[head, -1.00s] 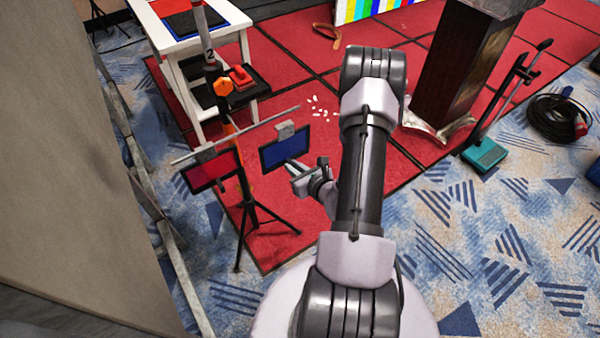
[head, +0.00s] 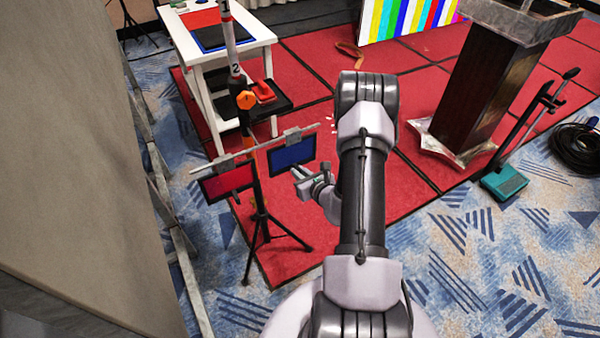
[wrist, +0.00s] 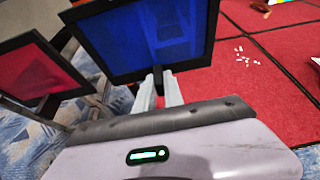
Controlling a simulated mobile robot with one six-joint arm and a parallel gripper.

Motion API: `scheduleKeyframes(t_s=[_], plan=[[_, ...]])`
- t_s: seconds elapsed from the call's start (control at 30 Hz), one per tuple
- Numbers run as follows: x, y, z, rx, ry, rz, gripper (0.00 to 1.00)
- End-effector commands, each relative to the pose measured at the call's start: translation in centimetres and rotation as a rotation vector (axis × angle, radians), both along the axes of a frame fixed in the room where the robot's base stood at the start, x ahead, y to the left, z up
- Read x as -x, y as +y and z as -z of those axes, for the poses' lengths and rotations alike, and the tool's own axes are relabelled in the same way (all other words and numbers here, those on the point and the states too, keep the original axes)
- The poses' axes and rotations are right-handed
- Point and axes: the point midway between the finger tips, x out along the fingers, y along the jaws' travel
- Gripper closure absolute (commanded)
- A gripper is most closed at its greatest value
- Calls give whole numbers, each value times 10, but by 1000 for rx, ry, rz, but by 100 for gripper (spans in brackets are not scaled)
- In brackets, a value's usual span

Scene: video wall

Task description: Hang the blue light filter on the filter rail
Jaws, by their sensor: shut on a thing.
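The blue light filter (head: 291,155) is a dark-framed blue panel with a grey clip on top. My gripper (wrist: 157,92) is shut on a small dark tab at the lower edge of the blue filter (wrist: 150,35), seen in the wrist view. In the head view my gripper (head: 299,176) is just below and right of the panel. The filter rail (head: 265,144) is a thin grey bar on a black tripod stand. The blue filter's clip overlaps the bar near its right end. I cannot tell whether it is hooked on or only in front.
A red filter (head: 222,184) hangs at the rail's left end; it also shows in the wrist view (wrist: 35,70). A white table (head: 188,47) stands behind the stand. A dark lectern (head: 480,85) is at right. Small white pieces (wrist: 243,54) lie on the red carpet.

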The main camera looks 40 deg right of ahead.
Motion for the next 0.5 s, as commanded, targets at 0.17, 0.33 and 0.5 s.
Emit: scheduleKeyframes(t_s=[0.17, 0.33, 0.5], plan=[[0, 0, -1, 0, -1, 0, 78], [0, 0, -1, 0, 0, 0, 62], [0, 0, -1, 0, 0, 0, 62]])
